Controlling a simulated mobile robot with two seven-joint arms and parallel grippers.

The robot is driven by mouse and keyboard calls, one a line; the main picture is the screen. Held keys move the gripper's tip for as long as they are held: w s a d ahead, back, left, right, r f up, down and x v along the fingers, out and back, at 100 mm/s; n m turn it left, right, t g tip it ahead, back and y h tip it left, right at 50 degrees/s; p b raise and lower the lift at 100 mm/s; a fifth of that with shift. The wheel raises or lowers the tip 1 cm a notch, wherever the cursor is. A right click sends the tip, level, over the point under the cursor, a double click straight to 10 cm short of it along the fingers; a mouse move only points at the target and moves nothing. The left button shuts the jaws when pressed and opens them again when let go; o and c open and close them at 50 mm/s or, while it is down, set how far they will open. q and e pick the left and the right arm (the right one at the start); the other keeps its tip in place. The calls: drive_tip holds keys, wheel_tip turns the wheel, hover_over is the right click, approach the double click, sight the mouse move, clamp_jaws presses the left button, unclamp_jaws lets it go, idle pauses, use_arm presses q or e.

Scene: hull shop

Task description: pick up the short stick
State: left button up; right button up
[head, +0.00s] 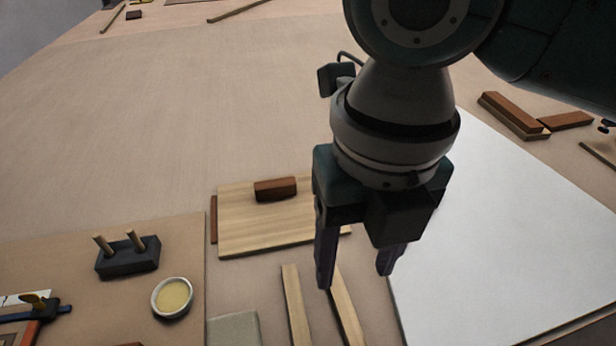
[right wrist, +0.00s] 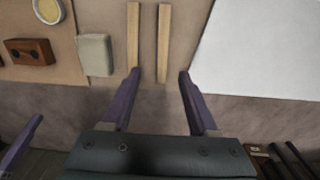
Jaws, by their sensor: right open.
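Two narrow pale wood sticks lie side by side on the bench: the left stick (head: 297,305) and the right stick (head: 347,308). In the right wrist view, the left stick (right wrist: 133,38) and right stick (right wrist: 164,42) run nearly parallel with a gap between them. I cannot tell for sure which is shorter, as a finger meets the left stick's near end. My right gripper (head: 355,272) is open and empty over the sticks; its fingertips (right wrist: 160,73) straddle the right stick's line. A purple finger of my left gripper (right wrist: 22,143) shows at the lower left.
Left of the sticks are a grey block (head: 234,329), a round dish (head: 172,297) and a dark peg holder (head: 128,257). A wood board (head: 240,225) with a brown block (head: 275,189) lies behind. A large white panel (head: 480,240) lies to the right.

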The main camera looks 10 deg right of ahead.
drive_tip(key=f, duration=0.1)
drive_tip(key=b, duration=0.1)
hover_over(346, 308)
drive_tip(key=shift+n, duration=0.3)
drive_tip(key=f, duration=0.4)
drive_tip(key=shift+s+f, duration=0.2)
drive_tip(key=shift+f, duration=0.05)
wheel_tip(346, 308, down, 5)
drive_tip(key=shift+w+f+b, duration=0.15)
drive_tip(key=shift+f+b, duration=0.05)
drive_tip(key=shift+b, duration=0.7)
use_arm(q)
wheel_tip(346, 308, down, 4)
drive_tip(key=shift+w+r, duration=0.1)
use_arm(e)
drive_tip(key=shift+c, duration=1.4)
clamp_jaws()
